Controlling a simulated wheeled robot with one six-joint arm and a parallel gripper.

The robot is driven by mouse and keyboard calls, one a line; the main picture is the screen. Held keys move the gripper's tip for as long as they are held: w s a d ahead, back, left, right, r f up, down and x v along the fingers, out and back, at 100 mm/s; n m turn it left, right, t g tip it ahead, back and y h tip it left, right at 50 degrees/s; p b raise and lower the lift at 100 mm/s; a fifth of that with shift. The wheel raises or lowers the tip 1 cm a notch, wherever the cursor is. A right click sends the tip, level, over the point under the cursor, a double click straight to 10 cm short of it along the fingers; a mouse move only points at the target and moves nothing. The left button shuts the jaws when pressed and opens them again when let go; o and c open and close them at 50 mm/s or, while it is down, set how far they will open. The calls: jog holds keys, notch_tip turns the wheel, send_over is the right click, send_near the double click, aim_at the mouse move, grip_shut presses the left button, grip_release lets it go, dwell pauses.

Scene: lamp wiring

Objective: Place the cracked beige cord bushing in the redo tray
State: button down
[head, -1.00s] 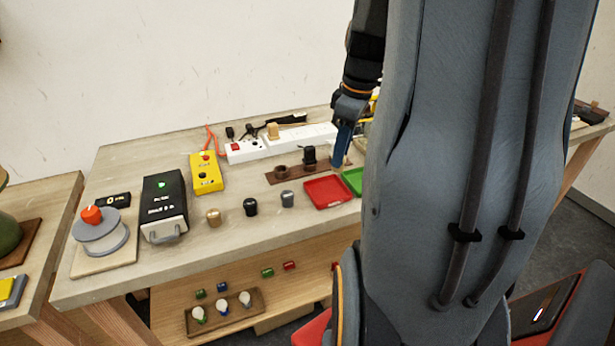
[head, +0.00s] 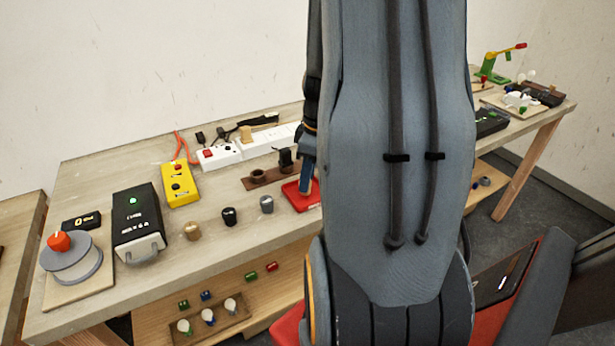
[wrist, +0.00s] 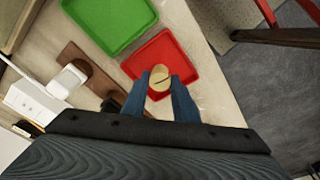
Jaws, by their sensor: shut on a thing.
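The cracked beige cord bushing (wrist: 158,78) is between my gripper's two blue fingertips in the wrist view, with a dark crack line across its top. My gripper (wrist: 160,92) is shut on it. In the wrist view the bushing overlaps the near part of the red tray (wrist: 183,62); I cannot tell whether it touches the tray floor. The head view shows my blue gripper finger (head: 306,178) at the red tray (head: 301,203), with the bushing hidden. A green tray (wrist: 110,22) lies beside the red one. No label shows which tray is for redo.
A brown holder strip (head: 257,178) with dark cup-shaped parts stands by the red tray. Gold (head: 192,231), black (head: 229,216) and grey (head: 267,204) pieces stand along the bench front. A white power strip (head: 220,155) and yellow box (head: 180,184) lie behind.

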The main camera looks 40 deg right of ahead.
jog(key=shift+f, duration=0.35)
jog(key=shift+f, duration=0.1)
jog(key=c, duration=1.4)
grip_release()
jog(key=shift+d+r, duration=0.1)
jog(key=shift+r, duration=0.55)
notch_tip(320, 180, up, 11)
jog(key=s+b, duration=0.2)
jog(key=a+f+m, duration=0.2)
jog(key=a, duration=0.6)
jog(key=a+f+m, duration=0.2)
jog(key=a+f, duration=0.1)
jog(key=a, duration=0.5)
jog(key=a+f+m+h, duration=0.1)
jog(key=a+f+m, duration=0.1)
jog(key=a, duration=0.6)
jog(key=shift+s+a+f, duration=0.2)
jog(key=shift+a+f, duration=0.15)
jog(key=shift+f, duration=0.4)
